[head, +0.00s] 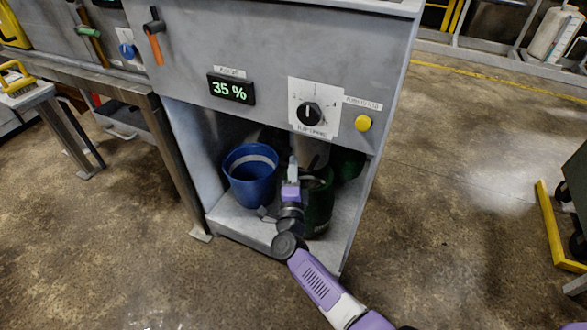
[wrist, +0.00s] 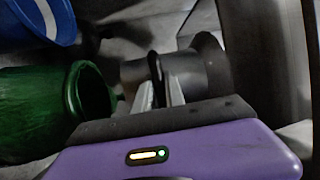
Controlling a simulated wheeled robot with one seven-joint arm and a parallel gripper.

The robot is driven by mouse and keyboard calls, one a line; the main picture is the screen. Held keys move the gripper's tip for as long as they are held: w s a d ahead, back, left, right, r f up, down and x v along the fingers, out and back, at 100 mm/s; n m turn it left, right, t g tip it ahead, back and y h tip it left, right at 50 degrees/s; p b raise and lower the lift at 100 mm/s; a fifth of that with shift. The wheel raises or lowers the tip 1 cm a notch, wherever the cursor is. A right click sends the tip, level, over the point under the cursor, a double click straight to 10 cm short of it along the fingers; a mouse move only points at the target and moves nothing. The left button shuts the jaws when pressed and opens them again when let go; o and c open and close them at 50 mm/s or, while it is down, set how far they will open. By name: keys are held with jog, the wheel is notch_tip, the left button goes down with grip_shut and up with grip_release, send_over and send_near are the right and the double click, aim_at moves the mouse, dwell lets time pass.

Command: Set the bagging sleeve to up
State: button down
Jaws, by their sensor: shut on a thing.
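The bagging sleeve appears to be the grey tube (head: 311,151) hanging under the panel inside the open cabinet bay. In the wrist view the grey tube (wrist: 190,72) lies sideways, with a flared end and a dark ring beside the fingers. My gripper (head: 292,170) reaches into the bay in front of the tube. In the wrist view my gripper (wrist: 161,94) has its two pale fingers close together at the tube and is shut on part of it. The fingers hide the exact grip point.
A blue bucket (head: 250,176) stands left of my gripper in the bay. A dark green container (head: 318,205) stands just behind and right of it, and its open mouth (wrist: 92,92) is near my fingers. The panel above carries a black knob (head: 309,113) and a yellow button (head: 363,123).

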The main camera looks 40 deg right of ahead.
notch_tip(320, 180, up, 6)
jog(key=p, duration=0.4)
jog(key=shift+r, duration=0.2)
jog(key=shift+f, duration=0.1)
jog(key=c, duration=1.4)
grip_release()
jog(key=shift+f, duration=0.1)
jog(key=p+v, duration=0.1)
jog(key=v, duration=0.6)
jog(key=shift+s+a, duration=0.25)
jog(key=shift+a, duration=0.1)
